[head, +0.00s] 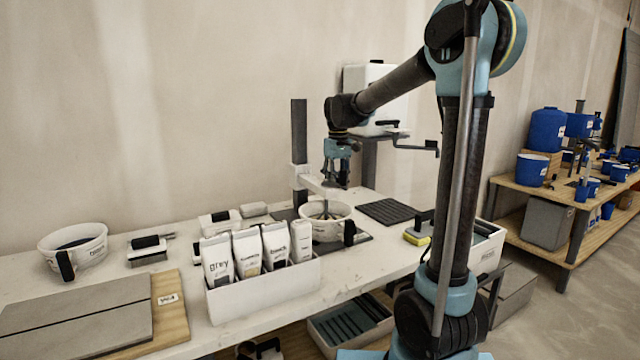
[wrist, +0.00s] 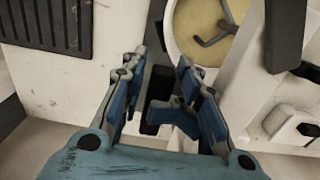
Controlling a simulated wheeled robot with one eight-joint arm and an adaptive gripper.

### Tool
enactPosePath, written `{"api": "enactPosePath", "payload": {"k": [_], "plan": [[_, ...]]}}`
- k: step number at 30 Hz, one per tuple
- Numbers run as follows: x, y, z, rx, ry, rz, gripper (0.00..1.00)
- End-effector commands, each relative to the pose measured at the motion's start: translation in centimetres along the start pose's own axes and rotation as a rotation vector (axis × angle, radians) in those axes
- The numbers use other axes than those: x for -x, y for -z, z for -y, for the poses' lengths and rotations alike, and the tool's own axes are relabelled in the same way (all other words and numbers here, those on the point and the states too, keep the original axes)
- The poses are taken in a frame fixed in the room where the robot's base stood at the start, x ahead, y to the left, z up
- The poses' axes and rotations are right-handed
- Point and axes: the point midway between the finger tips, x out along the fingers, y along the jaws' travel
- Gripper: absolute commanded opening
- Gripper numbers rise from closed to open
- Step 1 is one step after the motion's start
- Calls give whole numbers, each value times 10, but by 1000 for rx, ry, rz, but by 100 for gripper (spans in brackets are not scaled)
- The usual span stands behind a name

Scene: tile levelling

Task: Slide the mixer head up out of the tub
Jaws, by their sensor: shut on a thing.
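The mixer head (head: 318,185) is a pale block with an arm on the dark upright column (head: 299,130) of its stand. Its grey paddle hangs down into the white tub (head: 323,232), which has a black handle on its front right. The wrist view shows the paddle (wrist: 214,36) over yellowish mix in the tub (wrist: 176,42). My gripper (head: 337,182) is at the right end of the mixer head, above the tub. In the wrist view my gripper (wrist: 158,88) has its fingers around a dark grip (wrist: 157,112); the exact contact is partly hidden.
A white box of labelled bags (head: 262,290) stands in front of the tub. A dark ribbed mat (head: 388,212) lies to its right. Another white tub (head: 72,250) stands at the far left. A white container (head: 367,85) is behind my arm, with a bracket at its right.

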Motion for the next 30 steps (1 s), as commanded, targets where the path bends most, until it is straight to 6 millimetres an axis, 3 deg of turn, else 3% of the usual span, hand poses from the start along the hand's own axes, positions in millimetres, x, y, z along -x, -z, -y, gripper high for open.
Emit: {"api": "enactPosePath", "payload": {"k": [2, 12, 30], "plan": [[0, 0, 0, 0, -2, 0, 0], [2, 0, 0, 1, -1, 0, 0], [40, 1, 1, 1, -1, -2, 0]]}}
